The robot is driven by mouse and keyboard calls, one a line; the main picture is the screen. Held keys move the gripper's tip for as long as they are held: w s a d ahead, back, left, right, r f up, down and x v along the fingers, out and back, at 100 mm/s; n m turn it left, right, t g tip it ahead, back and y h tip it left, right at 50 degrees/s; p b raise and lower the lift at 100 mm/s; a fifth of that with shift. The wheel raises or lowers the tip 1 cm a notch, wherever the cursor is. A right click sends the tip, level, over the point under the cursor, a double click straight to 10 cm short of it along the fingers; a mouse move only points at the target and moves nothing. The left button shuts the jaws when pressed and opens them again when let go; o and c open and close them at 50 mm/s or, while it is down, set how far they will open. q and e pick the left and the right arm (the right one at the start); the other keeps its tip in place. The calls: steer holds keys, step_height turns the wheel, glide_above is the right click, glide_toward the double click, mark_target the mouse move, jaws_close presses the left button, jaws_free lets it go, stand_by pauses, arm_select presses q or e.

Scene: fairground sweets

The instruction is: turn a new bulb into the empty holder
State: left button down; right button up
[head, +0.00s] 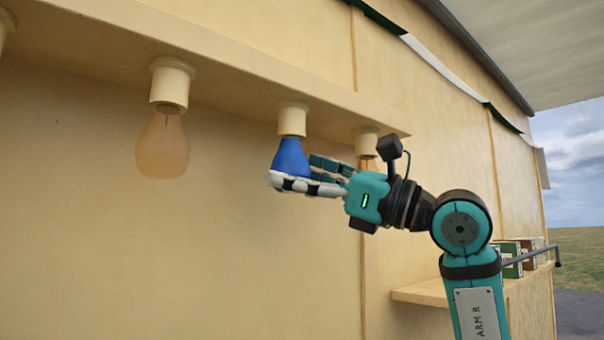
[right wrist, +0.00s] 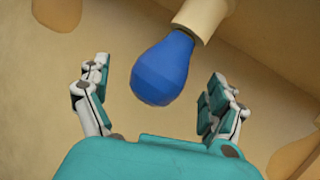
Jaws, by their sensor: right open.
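A blue bulb (head: 291,157) hangs from the cream holder (head: 292,119) under the beam, its neck end up against the holder. It also shows in the right wrist view (right wrist: 161,70), meeting its holder (right wrist: 205,17) at the top. My right gripper (head: 313,178) is open around the blue bulb. In the right wrist view its two fingers (right wrist: 160,95) stand on either side of the bulb, with a gap on both sides. I cannot tell how deep the bulb is seated. My left gripper is not in view.
An amber bulb (head: 162,145) hangs in a holder (head: 171,83) to the left. Another holder (head: 366,142) is behind my right gripper. The beam (head: 230,62) runs just above. A shelf (head: 425,292) with several boxes (head: 511,258) is low at right. The wall below the bulbs is bare.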

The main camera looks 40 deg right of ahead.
steer(key=m+t+h, duration=0.1)
steer(key=h, duration=0.2)
steer(key=m+t+h+p, duration=0.1)
steer(key=m+h, duration=0.1)
steer(key=h, duration=0.1)
steer(key=a+m+t+h+p, duration=0.1)
steer(key=m+h, duration=0.1)
steer(key=h, duration=0.1)
steer(key=shift+s+r, duration=0.25)
steer(key=m+h, duration=0.1)
steer(key=h, duration=0.2)
steer(key=m+h+p, duration=0.1)
steer(key=h, duration=0.1)
steer(key=shift+a+m, duration=0.3)
steer(key=m+h, duration=0.1)
steer(key=h, duration=0.1)
steer(key=shift+w+f+h, duration=0.1)
steer(key=shift+f+h, duration=0.05)
steer(key=shift+h, duration=0.15)
steer(key=shift+f+m+g+h+b, duration=0.2)
steer(key=shift+m+g+h+b, duration=0.1)
steer(key=shift+m+h+b, duration=0.3)
steer(key=shift+w+a+h, duration=0.1)
steer(key=shift+a+h, duration=0.05)
steer(key=shift+h, duration=0.25)
steer(key=shift+m+h, duration=0.3)
steer(key=shift+h, duration=0.1)
steer(key=shift+r+g, duration=0.1)
steer(key=shift+g, duration=0.2)
steer(key=shift+d, duration=0.2)
